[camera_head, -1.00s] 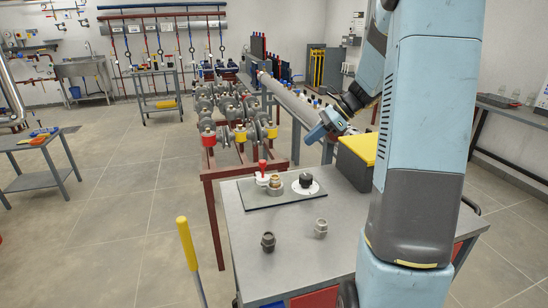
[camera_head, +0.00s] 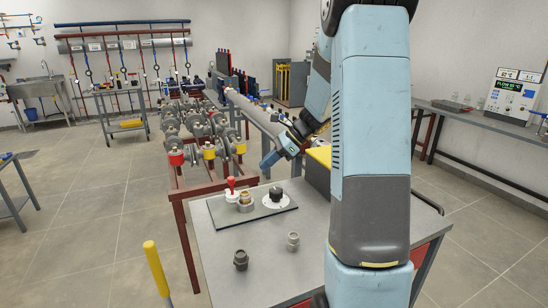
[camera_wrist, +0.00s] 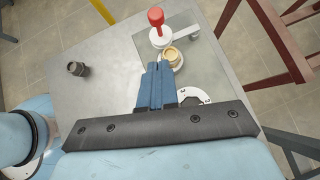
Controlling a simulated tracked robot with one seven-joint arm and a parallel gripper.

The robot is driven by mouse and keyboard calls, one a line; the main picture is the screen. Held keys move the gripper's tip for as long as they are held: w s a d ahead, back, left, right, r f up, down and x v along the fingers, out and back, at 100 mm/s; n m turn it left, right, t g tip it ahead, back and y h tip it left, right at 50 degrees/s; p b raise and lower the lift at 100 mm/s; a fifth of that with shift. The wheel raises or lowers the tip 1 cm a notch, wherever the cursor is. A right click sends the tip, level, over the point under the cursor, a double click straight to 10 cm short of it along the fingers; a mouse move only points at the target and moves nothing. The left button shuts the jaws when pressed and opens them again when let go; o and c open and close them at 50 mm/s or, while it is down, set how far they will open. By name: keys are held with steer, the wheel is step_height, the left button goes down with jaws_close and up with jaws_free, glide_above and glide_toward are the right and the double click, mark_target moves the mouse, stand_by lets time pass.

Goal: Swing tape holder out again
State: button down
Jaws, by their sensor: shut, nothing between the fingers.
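The likely tape holder is a white piece with a red knob (camera_head: 231,184), standing on a dark plate on the bench; which part swings is hard to tell. In the wrist view its red knob (camera_wrist: 156,17) is near the top, with a flat pale arm reaching right. A brass-topped fitting (camera_head: 246,198) stands right beside it. A white disc (camera_head: 286,201) with a black top lies to the right, partly hidden behind my fingers in the wrist view. My gripper (camera_head: 268,162) is shut and empty above the plate's back edge. Its blue fingertips (camera_wrist: 157,66) appear just below the fitting.
Two dark and grey fittings (camera_head: 241,260) (camera_head: 293,241) stand on the front of the grey bench (camera_head: 215,262). A yellow-lidded box is behind my arm. A red frame with flanged valves (camera_head: 205,150) stands behind left. A yellow post (camera_head: 156,268) rises front left.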

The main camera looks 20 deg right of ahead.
steer(key=shift+w+a+f, duration=0.35)
steer(key=shift+a+f, duration=0.2)
steer(key=shift+a, duration=0.65)
steer(key=shift+w+a+f, duration=0.3)
steer(key=shift+a+f, duration=0.25)
steer(key=shift+a, duration=0.7)
steer(key=shift+w+a+f, duration=0.35)
steer(key=shift+a+f, duration=0.2)
steer(key=shift+a, duration=0.65)
